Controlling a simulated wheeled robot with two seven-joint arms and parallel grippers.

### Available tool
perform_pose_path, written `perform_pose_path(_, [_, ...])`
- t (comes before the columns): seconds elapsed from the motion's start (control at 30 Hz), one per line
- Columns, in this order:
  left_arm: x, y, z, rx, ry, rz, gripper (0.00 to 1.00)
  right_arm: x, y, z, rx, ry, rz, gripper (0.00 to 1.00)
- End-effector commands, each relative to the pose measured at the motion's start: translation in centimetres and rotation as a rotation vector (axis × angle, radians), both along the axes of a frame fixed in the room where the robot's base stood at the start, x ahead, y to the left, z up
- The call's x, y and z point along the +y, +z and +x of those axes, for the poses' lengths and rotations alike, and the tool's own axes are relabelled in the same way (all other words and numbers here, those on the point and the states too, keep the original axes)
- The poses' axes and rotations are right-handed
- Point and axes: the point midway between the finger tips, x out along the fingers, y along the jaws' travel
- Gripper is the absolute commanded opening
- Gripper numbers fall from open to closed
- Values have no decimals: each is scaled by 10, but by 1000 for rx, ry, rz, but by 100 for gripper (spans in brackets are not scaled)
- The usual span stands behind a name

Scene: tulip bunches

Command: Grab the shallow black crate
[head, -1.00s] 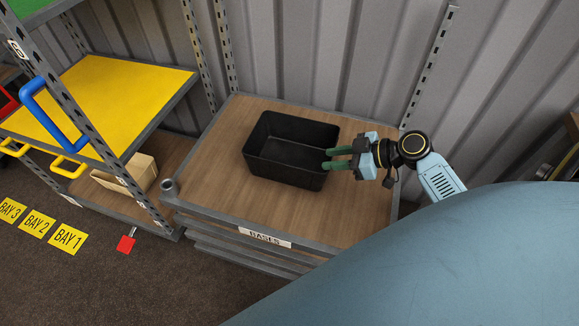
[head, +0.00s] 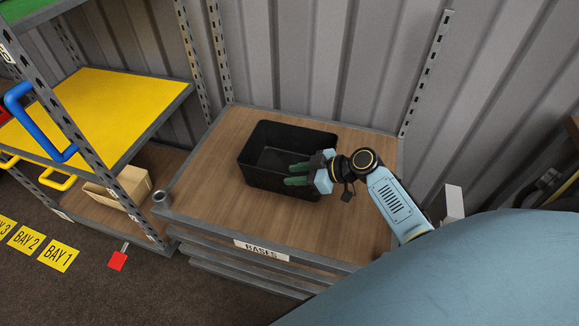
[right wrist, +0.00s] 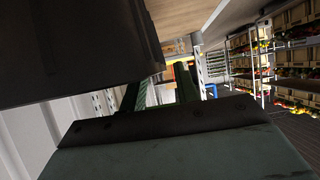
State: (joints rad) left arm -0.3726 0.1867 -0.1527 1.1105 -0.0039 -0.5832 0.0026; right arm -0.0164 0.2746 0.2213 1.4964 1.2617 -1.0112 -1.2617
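The shallow black crate (head: 262,172) stands upright on a wooden-topped shelf unit and looks empty. My right gripper (head: 297,175) is at the crate's right end in the head view, its two green fingers pointing left across that end and parted by a gap. In the right wrist view, a dark crate wall (right wrist: 70,45) fills the upper left, close to the fingers (right wrist: 160,90), and overlaps one of them. I cannot tell whether the wall lies between the fingers. My left gripper is not in view.
The wooden top (head: 205,185) has a grey metal rim, a "BASES" label (head: 261,250) and a post stub (head: 161,197) at its left corner. Perforated uprights and a corrugated wall stand behind. A yellow shelf (head: 100,110) with a blue handle (head: 38,120) is at left.

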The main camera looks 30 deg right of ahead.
Motion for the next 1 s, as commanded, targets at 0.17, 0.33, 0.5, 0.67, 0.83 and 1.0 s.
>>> perform_pose_path(0.17, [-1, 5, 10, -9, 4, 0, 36, 15, -11, 19, -1, -2, 2, 31])
perform_pose_path(0.33, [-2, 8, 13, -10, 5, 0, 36, 18, -14, 23, 0, -2, 0, 31])
perform_pose_path(0.5, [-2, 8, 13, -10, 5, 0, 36, 18, -14, 23, 0, -1, 0, 29])
perform_pose_path(0.67, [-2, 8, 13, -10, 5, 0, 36, 17, -14, 22, 1, -1, 0, 8])
perform_pose_path(0.83, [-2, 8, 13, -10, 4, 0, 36, 17, -14, 22, 1, -1, 0, 0])
perform_pose_path(1.0, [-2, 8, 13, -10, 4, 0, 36, 18, -14, 22, 2, -2, 0, 0])
